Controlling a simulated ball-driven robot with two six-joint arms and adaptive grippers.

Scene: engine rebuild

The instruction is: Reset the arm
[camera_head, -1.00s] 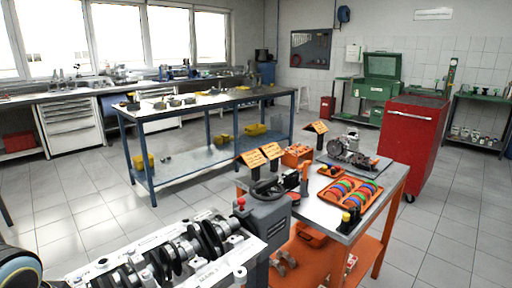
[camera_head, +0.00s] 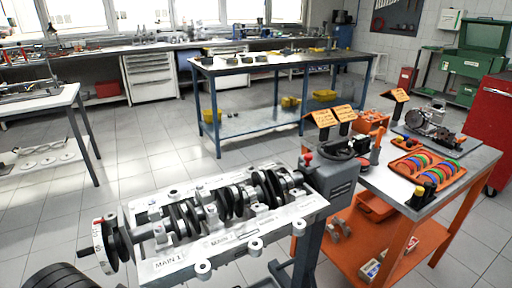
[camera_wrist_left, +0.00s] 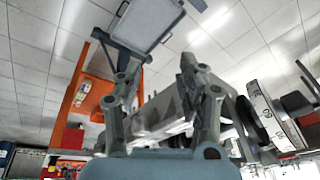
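My left gripper (camera_wrist_left: 158,70) shows in the left wrist view with its two fingers spread apart and nothing held between them. The engine block (camera_wrist_left: 155,115) with its crankshaft lies beyond the fingers, partly hidden by them. In the head view the engine block (camera_head: 172,262) sits on its stand at the lower middle, with the crankshaft (camera_head: 235,200) lying along its top. A marked white disc (camera_head: 101,246) is at the crankshaft's left end. Neither gripper shows in the head view.
An orange cart (camera_head: 470,165) stands right of the block, carrying a tray of coloured rings (camera_head: 427,172) and a small engine-like assembly (camera_head: 428,118). A blue-framed workbench (camera_head: 280,67) is behind. A white table (camera_head: 38,102) stands at the left. Open tiled floor (camera_head: 150,150) lies between.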

